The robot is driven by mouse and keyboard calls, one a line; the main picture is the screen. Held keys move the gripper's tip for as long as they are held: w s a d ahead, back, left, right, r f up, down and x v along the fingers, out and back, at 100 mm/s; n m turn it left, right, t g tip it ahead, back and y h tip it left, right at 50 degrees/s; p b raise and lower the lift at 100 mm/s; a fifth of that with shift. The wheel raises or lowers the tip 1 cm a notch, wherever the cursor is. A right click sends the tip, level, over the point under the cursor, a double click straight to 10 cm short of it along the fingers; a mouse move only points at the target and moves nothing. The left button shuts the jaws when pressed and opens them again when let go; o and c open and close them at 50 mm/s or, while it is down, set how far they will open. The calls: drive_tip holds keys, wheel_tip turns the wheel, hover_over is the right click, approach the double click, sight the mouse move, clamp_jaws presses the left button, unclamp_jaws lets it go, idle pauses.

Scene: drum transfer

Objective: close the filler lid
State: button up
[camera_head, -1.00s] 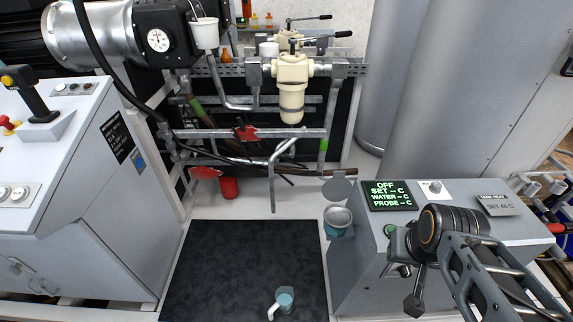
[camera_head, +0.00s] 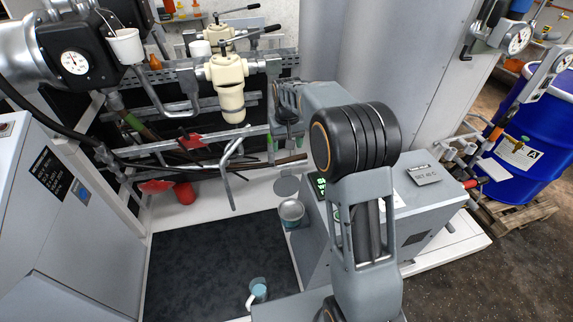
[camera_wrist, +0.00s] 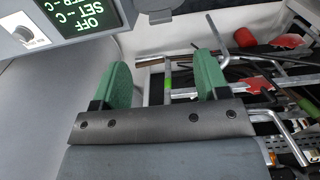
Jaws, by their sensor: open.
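The filler lid (camera_head: 286,186) is a round grey flap. In the head view it stands open behind the round filler opening (camera_head: 291,210), on the left side of the grey heater box (camera_head: 440,200). My gripper shows in the wrist view (camera_wrist: 162,80) with two green fingers spread apart and nothing between them. In the head view my arm reaches over the box, and its far end is above and beyond the lid, apart from it. The fingertips are hard to make out there. A grey edge at the top of the wrist view may be the lid; I cannot tell.
The green display (camera_wrist: 75,15) is at the wrist view's upper left. Pipes and a cream filter housing (camera_head: 228,85) stand behind the lid. A blue-and-white jug (camera_head: 257,290) rests on the dark mat (camera_head: 200,265). A blue drum (camera_head: 530,140) stands right.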

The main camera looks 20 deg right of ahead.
sight(286, 171)
drive_tip(key=f+p, duration=0.1)
drive_tip(key=f, duration=0.4)
drive_tip(key=w+f+p, duration=0.1)
drive_tip(key=f, duration=0.3)
drive_tip(key=f+p, duration=0.1)
drive_tip(key=f, duration=0.4)
drive_tip(key=shift+w+d+f, duration=0.1)
drive_tip(key=shift+w+f, duration=0.25)
drive_tip(key=shift+w, duration=0.05)
drive_tip(key=shift+c, duration=0.2)
clamp_jaws()
drive_tip(key=shift+f, duration=0.1)
